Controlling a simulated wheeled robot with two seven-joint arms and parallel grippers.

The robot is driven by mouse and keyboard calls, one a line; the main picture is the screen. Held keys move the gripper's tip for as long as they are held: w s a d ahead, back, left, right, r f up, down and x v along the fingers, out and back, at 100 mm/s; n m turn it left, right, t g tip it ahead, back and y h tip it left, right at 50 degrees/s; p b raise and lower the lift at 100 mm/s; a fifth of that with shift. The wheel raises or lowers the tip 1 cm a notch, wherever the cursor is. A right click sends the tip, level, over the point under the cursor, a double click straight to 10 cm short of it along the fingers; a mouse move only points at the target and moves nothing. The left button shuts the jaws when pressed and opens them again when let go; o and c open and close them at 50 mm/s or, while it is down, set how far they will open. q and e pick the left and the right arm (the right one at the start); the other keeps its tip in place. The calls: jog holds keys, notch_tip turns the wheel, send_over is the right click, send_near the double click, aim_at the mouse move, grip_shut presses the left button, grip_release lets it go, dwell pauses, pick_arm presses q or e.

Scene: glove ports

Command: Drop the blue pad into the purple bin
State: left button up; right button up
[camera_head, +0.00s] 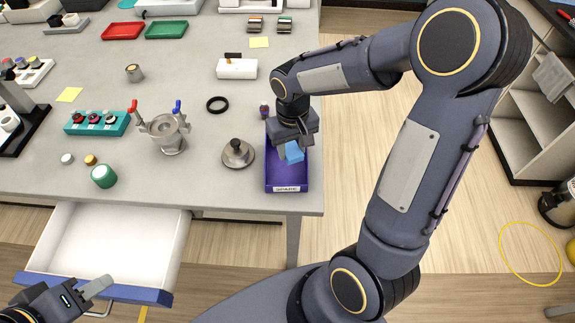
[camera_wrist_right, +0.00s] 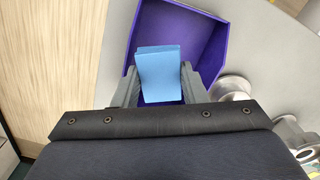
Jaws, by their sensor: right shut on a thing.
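The blue pad (camera_head: 294,152) is held between the fingers of my right gripper (camera_head: 288,145). The right wrist view also shows the pad (camera_wrist_right: 158,72) clasped between both fingers (camera_wrist_right: 158,90). The purple bin (camera_head: 287,178) is a rectangular open tray with a white label on its front, at the right edge of the table. The right gripper points down over the bin, and the pad overlaps its interior in both views (camera_wrist_right: 208,45). I cannot tell whether the pad touches the bin floor. My left gripper (camera_head: 96,287) is at the lower left, by the open drawer; its opening is unclear.
A metal lidded piece (camera_head: 238,154) stands just left of the bin. A small dark-capped bottle (camera_head: 265,110) stands behind the bin. A black ring (camera_head: 217,104) and a metal flanged fitting (camera_head: 170,135) are further left. The open white drawer (camera_head: 110,245) juts out in front.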

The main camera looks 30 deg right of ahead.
jog(key=o, duration=1)
notch_tip(320, 180, up, 8)
jog(key=shift+f, duration=0.1)
jog(key=s+a+t+y, duration=0.1)
jog(key=s+t, duration=0.1)
jog(key=s, duration=0.3)
jog(key=s+a+r+t+y, duration=0.1)
jog(key=s, duration=0.5)
jog(key=s+a+t+y, duration=0.1)
jog(key=s+a+t, duration=0.1)
jog(key=s, duration=0.3)
jog(key=shift+s+r+t+y, duration=0.3)
jog(key=shift+s+r+y, duration=0.05)
jog(key=shift+s+y, duration=0.05)
